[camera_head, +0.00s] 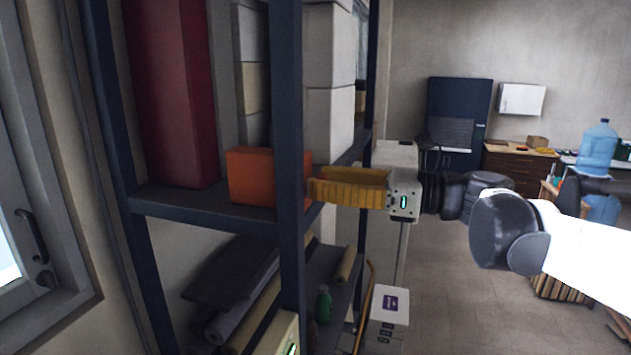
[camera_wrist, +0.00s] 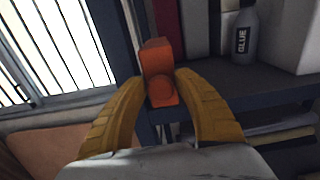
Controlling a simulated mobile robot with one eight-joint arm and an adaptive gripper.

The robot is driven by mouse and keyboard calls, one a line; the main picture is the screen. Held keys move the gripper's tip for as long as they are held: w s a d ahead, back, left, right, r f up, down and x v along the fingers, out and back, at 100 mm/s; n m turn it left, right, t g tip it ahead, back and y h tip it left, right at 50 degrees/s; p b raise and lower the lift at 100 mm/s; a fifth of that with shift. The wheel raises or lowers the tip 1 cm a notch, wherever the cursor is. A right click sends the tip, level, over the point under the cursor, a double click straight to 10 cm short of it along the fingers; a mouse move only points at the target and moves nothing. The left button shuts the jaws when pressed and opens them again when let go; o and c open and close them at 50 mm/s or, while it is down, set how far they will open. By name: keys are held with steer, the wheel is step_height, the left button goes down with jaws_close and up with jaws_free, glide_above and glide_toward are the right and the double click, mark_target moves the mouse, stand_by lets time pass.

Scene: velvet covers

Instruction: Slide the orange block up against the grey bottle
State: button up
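The orange block (camera_head: 262,178) rests on the upper shelf, near the front edge in the head view. A dark shelf post crosses its right part there. My gripper (camera_head: 312,190) reaches in from the right, its yellow fingertips at the block's right end. In the wrist view, the block (camera_wrist: 157,62) lies between the tips of the two spread fingers. The tips border its sides; I cannot tell whether they press on it. The grey bottle (camera_wrist: 243,38), labelled GLUE, stands upright to the right of the block, with a gap between them. I cannot make out the bottle in the head view.
A tall dark red object (camera_head: 168,95) stands behind the block, and pale boxes (camera_head: 329,85) stand farther along the shelf. The shelf post (camera_head: 290,130) is close to my fingers. Bare shelf surface (camera_wrist: 215,92) shows between block and bottle.

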jaws_close()
steer(key=w+d+b, duration=0.1)
steer(key=w+d, duration=0.4)
steer(key=w, duration=0.9)
steer(key=o, duration=0.5)
jaws_free()
steer(key=shift+s, duration=0.15)
steer(key=shift+d, duration=0.1)
steer(key=v, duration=1.1)
steer(key=shift+s+d+r, duration=0.1)
steer(key=shift+s+d, duration=0.05)
steer(key=shift+d, duration=0.25)
